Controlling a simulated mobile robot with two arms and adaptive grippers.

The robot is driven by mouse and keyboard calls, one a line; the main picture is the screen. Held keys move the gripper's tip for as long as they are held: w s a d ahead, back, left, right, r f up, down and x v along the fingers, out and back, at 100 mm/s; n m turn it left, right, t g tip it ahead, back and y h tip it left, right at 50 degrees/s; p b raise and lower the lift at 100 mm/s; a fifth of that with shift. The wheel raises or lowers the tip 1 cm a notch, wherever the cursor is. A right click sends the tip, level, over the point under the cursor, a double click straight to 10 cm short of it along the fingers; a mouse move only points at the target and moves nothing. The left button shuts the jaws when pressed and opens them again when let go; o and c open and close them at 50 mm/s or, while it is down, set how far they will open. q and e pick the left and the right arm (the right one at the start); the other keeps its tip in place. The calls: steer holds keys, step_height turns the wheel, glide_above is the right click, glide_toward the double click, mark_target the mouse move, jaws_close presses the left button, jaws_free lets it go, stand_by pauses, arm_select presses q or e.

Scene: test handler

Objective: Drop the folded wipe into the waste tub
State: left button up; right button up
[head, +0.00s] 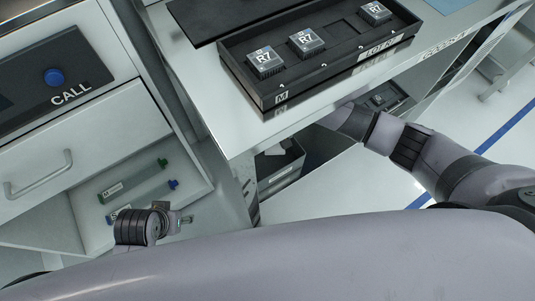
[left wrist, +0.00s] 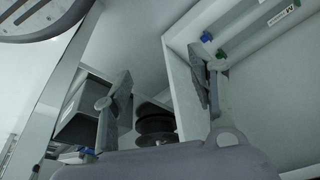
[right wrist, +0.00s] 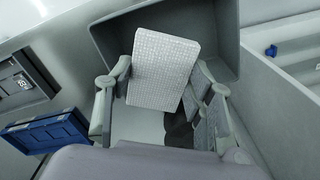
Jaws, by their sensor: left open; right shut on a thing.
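The folded wipe (right wrist: 165,68) is a white, finely checked pad. In the right wrist view it stands up between the fingers of my right gripper (right wrist: 160,82), which is shut on it. The waste tub (right wrist: 222,35) is a dark grey open bin behind the wipe; the wipe overlaps its opening in that view. I cannot tell how far the wipe is above the tub. In the head view the tub (head: 281,177) shows partly below the bench edge, and my right gripper is hidden there. My left gripper (left wrist: 160,90) is open and empty, beside the drawer unit at lower left in the head view.
A bench (head: 225,125) carries a black tray (head: 345,62) with several R7 chips, overhanging the tub area. A drawer unit (head: 85,130) with a CALL button stands at left, with green- and blue-capped tubes in its lower shelf. A blue crate (right wrist: 45,130) lies left of the right gripper.

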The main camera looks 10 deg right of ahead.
step_height(320, 180, down, 3)
steer(key=b, duration=0.3)
arm_select(q)
steer(key=w+d+r+t+h+b, duration=0.2)
steer(key=w+d+r+t, duration=0.3)
steer(key=w+r+t, duration=0.5)
steer(key=shift+w+r+m+h+b, duration=0.3)
steer(key=shift+w+r+b, duration=0.6)
steer(key=shift+w+r, duration=0.95)
arm_select(e)
steer(key=shift+f, duration=1.3)
arm_select(q)
steer(key=shift+s, duration=0.1)
arm_select(e)
steer(key=o, duration=1.2)
steer(key=shift+c, duration=0.2)
step_height(320, 180, up, 12)
